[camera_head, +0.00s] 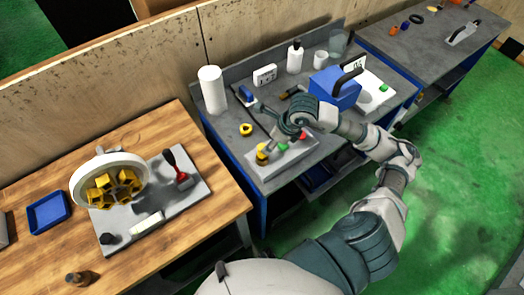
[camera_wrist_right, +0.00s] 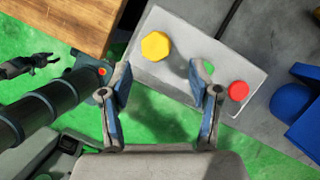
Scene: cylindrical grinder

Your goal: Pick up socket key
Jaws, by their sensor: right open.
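I cannot tell for sure which object is the socket key. A tool with a red handle (camera_head: 175,165) stands on a grey plate on the wooden table. A dark tool with a yellowish end (camera_head: 290,94) lies on the grey bench behind my right gripper. My right gripper (camera_head: 276,133) is over a light grey box (camera_head: 272,172) on that bench. In the right wrist view the right gripper (camera_wrist_right: 161,82) is open and empty, with the box's yellow knob (camera_wrist_right: 155,46) and red button (camera_wrist_right: 238,91) beyond it. A small dark claw, probably my left gripper (camera_wrist_right: 32,65), shows at the left.
A blue box (camera_head: 335,88), a white cylinder (camera_head: 212,90), a white bottle (camera_head: 295,57) and a yellow ring (camera_head: 246,129) stand on the grey bench. A round white part with yellow pieces (camera_head: 112,181) and a blue tray (camera_head: 48,211) are on the wooden table.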

